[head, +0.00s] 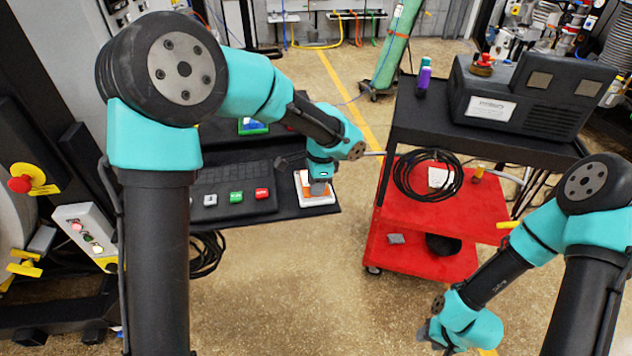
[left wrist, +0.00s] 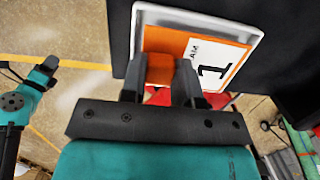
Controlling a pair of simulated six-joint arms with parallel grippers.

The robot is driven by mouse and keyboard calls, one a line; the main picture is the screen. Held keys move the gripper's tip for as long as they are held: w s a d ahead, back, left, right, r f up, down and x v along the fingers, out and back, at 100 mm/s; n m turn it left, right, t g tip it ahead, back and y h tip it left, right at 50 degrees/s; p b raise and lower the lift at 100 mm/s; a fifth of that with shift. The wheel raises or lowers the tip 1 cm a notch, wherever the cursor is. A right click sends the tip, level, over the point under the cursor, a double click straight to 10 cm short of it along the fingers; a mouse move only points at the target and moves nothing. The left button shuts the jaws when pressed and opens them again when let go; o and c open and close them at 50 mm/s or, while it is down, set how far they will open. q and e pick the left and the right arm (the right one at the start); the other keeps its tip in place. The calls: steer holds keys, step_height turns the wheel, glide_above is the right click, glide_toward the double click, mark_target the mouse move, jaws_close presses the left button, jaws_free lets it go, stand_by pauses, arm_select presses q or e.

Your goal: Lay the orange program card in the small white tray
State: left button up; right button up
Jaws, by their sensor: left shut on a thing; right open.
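The orange program card (left wrist: 228,58), with a white label and a "1", lies within the outline of the small white tray (left wrist: 190,15) in the left wrist view. In the head view the tray (head: 300,188) sits at the right end of the black desk. My left gripper (head: 319,188) is over the tray, pointing down. In the left wrist view its fingers (left wrist: 160,80) are shut on an orange part of the card. I cannot tell whether the card touches the tray floor. My right gripper (head: 432,335) is open, low at the right, its fingers partly hidden.
A keyboard panel (head: 235,188) with white, green and red keys is left of the tray. A red cart (head: 425,205) with a coiled black cable and a black top stands to the right, across a gap of floor. A control box (head: 85,230) is at the far left.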

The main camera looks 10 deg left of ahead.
arm_select(q)
steer(key=shift+f, duration=0.4)
steer(key=o, duration=0.9)
steer(key=shift+r, duration=0.1)
step_height(320, 180, up, 13)
steer(key=d, duration=0.1)
steer(key=shift+w+d, duration=0.15)
steer(key=shift+w, duration=0.15)
